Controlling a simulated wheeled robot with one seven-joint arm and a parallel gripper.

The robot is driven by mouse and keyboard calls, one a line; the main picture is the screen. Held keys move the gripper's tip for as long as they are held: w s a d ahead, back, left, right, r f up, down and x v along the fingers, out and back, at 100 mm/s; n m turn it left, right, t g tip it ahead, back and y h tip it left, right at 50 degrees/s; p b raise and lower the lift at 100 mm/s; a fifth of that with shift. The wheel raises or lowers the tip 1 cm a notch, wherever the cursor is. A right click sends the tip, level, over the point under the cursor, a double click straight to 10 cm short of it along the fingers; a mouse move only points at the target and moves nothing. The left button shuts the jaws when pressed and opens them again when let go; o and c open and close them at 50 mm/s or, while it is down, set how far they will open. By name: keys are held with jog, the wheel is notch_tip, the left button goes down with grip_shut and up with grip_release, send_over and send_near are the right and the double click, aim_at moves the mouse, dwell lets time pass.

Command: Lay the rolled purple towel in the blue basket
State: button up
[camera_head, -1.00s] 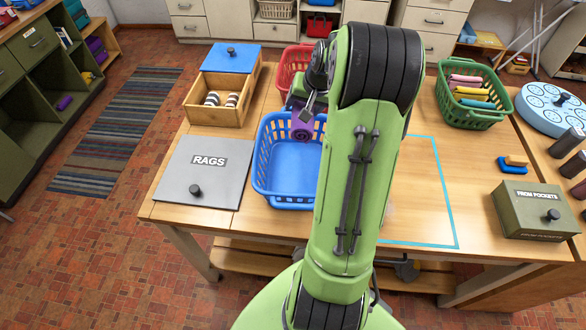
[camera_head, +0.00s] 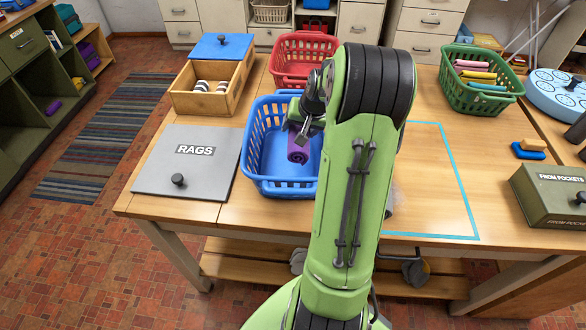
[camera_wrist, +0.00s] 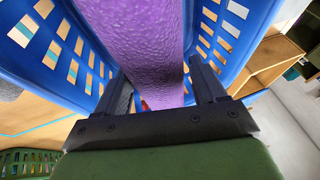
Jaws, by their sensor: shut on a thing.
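The rolled purple towel (camera_head: 301,149) is in my gripper (camera_head: 305,132), inside the opening of the blue basket (camera_head: 283,188). In the wrist view the towel (camera_wrist: 150,50) runs between the two dark fingers of my gripper (camera_wrist: 165,95), which are shut on it. The basket's slotted blue walls (camera_wrist: 48,50) rise on both sides of the towel in that view. The basket stands on the wooden table and its visible floor is otherwise bare. I cannot tell whether the towel touches the basket floor. My green arm hides the basket's right side.
A red basket (camera_head: 300,52) stands behind the blue one. A wooden box (camera_head: 212,98) with a blue lid holds striped rolls at left. A grey RAGS lid (camera_head: 187,160) lies left of the blue basket. A green basket (camera_head: 480,80) holds rolled cloths at right. The taped area is clear.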

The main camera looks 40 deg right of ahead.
notch_tip(320, 180, down, 10)
jog(key=shift+f+b, duration=0.1)
jog(key=shift+b, duration=0.75)
jog(key=o, duration=1.1)
jog(key=shift+o, duration=0.2)
